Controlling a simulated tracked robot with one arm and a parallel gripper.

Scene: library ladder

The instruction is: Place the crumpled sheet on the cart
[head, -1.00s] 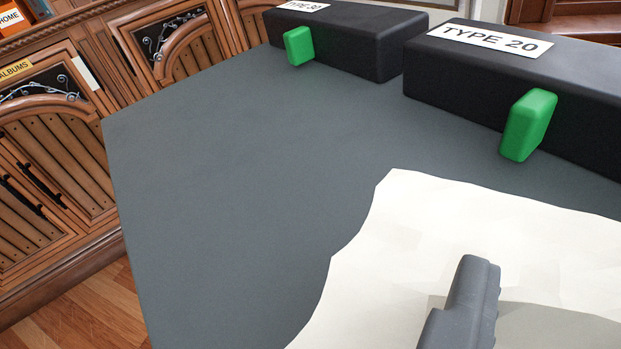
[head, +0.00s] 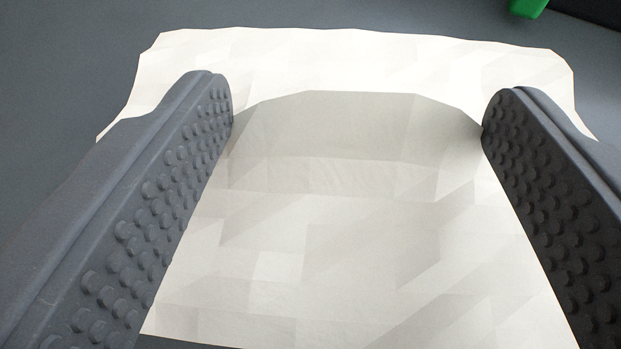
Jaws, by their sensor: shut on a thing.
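The crumpled sheet (head: 340,225), off-white with faceted creases, fills the middle of the head view. My gripper (head: 357,98) has its two dark, studded fingers wide apart, one on each side of the sheet. It is shut on the sheet, whose middle spans from finger to finger. The sheet's far edge reaches beyond both fingertips. A grey surface (head: 60,80) shows around and beneath the sheet; whether the sheet touches it is hard to tell. I cannot tell whether this surface is the cart.
A green block (head: 527,7) shows at the top right edge, beside a dark shape (head: 592,10) that is mostly cut off. The grey surface looks bare at the left and along the top.

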